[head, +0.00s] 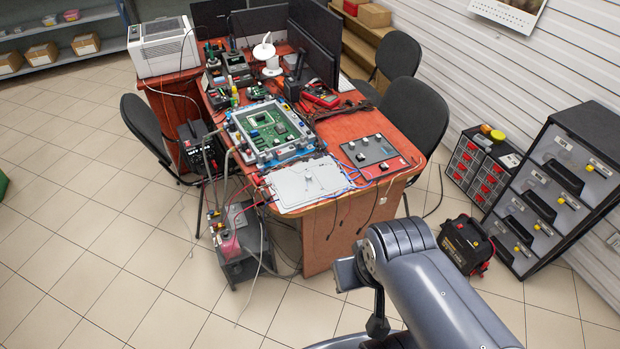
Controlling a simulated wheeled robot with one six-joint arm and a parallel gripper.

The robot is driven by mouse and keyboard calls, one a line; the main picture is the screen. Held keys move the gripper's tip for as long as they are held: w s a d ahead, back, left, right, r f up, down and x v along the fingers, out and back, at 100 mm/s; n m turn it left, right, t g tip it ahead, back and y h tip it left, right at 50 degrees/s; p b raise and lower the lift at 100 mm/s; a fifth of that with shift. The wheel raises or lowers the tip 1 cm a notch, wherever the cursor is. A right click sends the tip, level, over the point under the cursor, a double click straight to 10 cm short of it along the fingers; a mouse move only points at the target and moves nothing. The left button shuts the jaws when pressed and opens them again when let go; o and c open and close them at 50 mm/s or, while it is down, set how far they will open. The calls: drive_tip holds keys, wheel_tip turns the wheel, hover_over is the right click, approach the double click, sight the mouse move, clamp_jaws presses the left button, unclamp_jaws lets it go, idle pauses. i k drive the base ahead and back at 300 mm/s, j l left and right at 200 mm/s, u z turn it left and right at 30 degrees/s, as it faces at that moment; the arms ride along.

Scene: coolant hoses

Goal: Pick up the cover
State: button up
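A flat light-grey plate (300,192) with a small raised knob lies on the front part of the red-topped table. It looks like the cover, though I cannot be sure. Behind it, a green circuit board (272,124) sits in a grey and blue frame (250,152). My arm shows at the lower right, in front of the table and apart from the plate. I cannot make out gripper fingers in this view.
A dark panel (368,153) with knobs lies to the plate's right. Blue and red leads and hoses run around the plate. A small grey cart (243,262) stands left of the table. A black-red case (467,246) and a drawer cabinet (556,180) stand right. Open tiled floor lies left.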

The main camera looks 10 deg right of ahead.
sight(292, 192)
drive_tip(key=i+j+z, duration=0.1)
drive_tip(key=i, duration=0.5)
drive_tip(key=i+j+z, duration=0.1)
drive_tip(key=i, duration=0.5)
